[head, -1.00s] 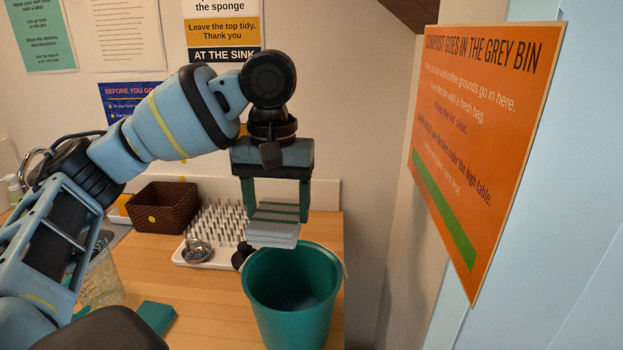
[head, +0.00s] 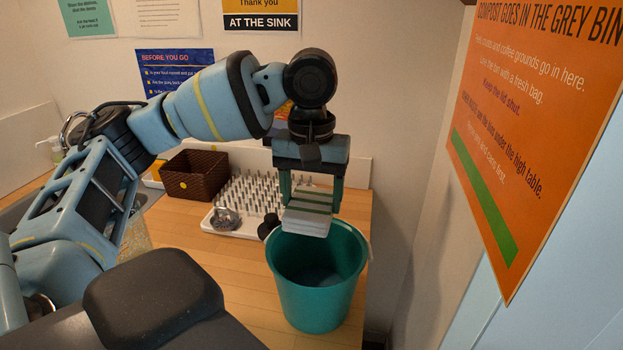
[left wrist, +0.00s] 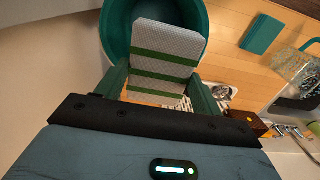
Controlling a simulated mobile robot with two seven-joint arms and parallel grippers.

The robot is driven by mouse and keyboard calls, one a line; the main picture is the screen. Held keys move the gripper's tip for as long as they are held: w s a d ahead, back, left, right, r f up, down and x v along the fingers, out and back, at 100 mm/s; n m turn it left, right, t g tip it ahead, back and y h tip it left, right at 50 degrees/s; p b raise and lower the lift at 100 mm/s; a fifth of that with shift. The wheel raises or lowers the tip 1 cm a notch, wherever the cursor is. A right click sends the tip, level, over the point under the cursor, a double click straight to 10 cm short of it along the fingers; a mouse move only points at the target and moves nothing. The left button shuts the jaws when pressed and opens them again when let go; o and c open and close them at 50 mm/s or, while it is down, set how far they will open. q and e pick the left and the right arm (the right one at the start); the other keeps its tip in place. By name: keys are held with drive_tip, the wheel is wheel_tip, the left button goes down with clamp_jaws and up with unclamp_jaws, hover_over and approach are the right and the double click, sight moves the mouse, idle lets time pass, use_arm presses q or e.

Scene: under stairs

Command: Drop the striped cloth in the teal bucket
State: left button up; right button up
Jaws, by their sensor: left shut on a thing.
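The striped cloth (head: 308,211), grey with dark green bands and folded flat, is held between the fingers of my left gripper (head: 311,190). It also shows in the left wrist view (left wrist: 165,55), between the two green fingers (left wrist: 160,90). The teal bucket (head: 316,295) stands on the wooden counter, open at the top and with nothing seen inside. The cloth hangs at the bucket's far rim, overlapping the opening in the head view. In the left wrist view the bucket (left wrist: 113,30) lies beyond the cloth. My right gripper is not in view.
A white drying rack with pegs (head: 262,192) and a brown basket (head: 195,176) stand behind and left of the bucket. An orange sign (head: 535,130) is at right.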

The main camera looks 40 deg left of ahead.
sight(311, 202)
use_arm(q)
drive_tip(key=shift+f, duration=0.7)
drive_tip(key=o, duration=1.4)
drive_tip(key=shift+o, duration=0.2)
drive_tip(key=shift+r, duration=0.15)
wheel_tip(311, 202, up, 8)
drive_tip(key=shift+f, duration=0.2)
